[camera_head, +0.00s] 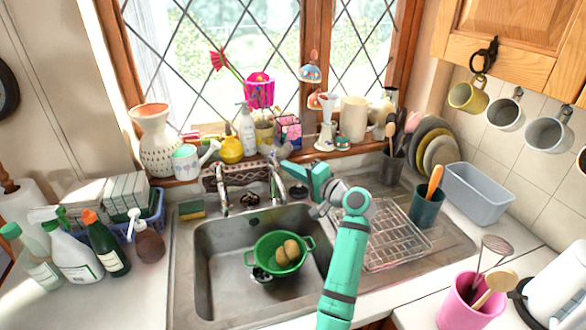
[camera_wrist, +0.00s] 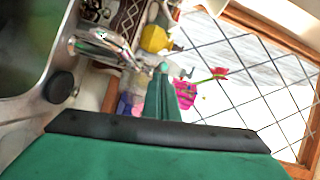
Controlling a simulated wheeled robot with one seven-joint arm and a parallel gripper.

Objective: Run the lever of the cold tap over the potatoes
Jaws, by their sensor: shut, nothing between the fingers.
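A green colander (camera_head: 257,256) holding several brown potatoes (camera_head: 287,252) sits in the steel sink. Two chrome taps stand behind the basin: the left tap (camera_head: 222,197) and the right tap (camera_head: 274,186), whose spout is nearer the colander. I cannot make out which is marked cold, and no running water is visible. My gripper (camera_head: 287,167) is shut and empty, raised by the right tap, close to its top; I cannot tell whether they touch. In the wrist view my gripper (camera_wrist: 164,84) points towards the window, with chrome tap parts (camera_wrist: 104,42) to its left.
A wire rack (camera_head: 385,238) and utensil cup (camera_head: 427,207) stand right of the basin. Spray bottles (camera_head: 70,252) stand at left. The basin's left part is clear.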

